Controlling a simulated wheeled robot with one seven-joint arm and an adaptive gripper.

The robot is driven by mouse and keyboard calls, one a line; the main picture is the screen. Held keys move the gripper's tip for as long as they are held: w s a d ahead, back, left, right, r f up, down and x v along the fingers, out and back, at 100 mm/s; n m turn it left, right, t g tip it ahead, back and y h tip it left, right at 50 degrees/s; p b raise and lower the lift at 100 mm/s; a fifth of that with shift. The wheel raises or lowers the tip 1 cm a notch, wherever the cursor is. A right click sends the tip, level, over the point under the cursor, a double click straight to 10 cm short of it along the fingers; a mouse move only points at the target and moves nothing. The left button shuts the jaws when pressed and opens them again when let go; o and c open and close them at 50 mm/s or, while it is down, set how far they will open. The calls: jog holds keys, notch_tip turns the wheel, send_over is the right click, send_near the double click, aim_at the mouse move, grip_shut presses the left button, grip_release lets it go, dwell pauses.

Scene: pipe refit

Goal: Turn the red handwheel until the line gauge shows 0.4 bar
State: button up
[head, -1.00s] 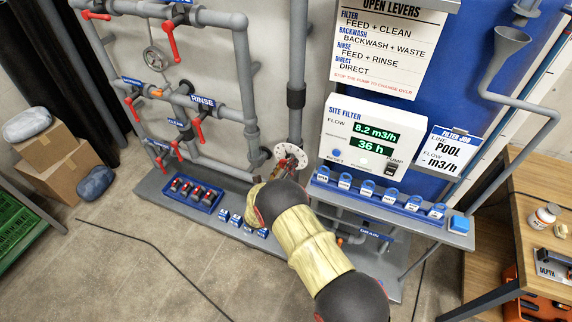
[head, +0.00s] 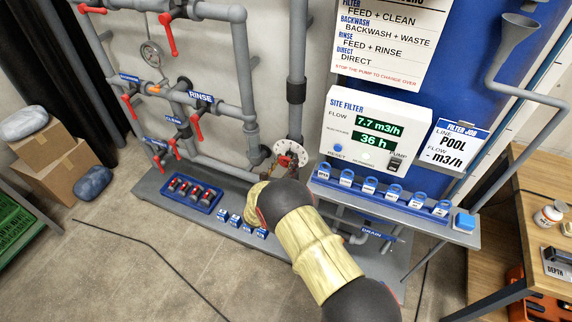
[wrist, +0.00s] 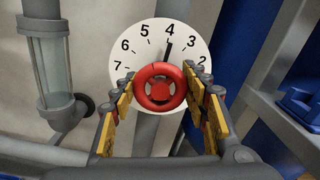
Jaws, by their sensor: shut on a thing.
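The red handwheel (wrist: 160,87) sits in front of a white numbered dial (wrist: 127,45) in the wrist view. A dark pointer on the dial stands close to the 4. My gripper (wrist: 161,94) has its yellow-padded fingers on both sides of the wheel rim, shut on it. In the head view the dial (head: 290,148) shows low on a vertical pipe, and my arm hides most of the wheel and gripper. A small round gauge (head: 150,54) hangs among the pipes at upper left; its reading is too small to tell.
The site filter panel (head: 376,129) reads 7.7 m3/h and 36 h. A shelf of blue tags (head: 392,203) runs under it, right of my arm. Red levers (head: 196,130) stand on the pipes at left. A blue tray (head: 192,192) lies on the plinth.

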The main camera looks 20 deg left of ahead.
jog(key=shift+m+b, duration=0.65)
jog(key=shift+m, duration=0.55)
jog(key=o, duration=1.2)
jog(key=shift+c, duration=0.2)
jog(key=s, duration=1.2)
jog(key=shift+a, duration=0.45)
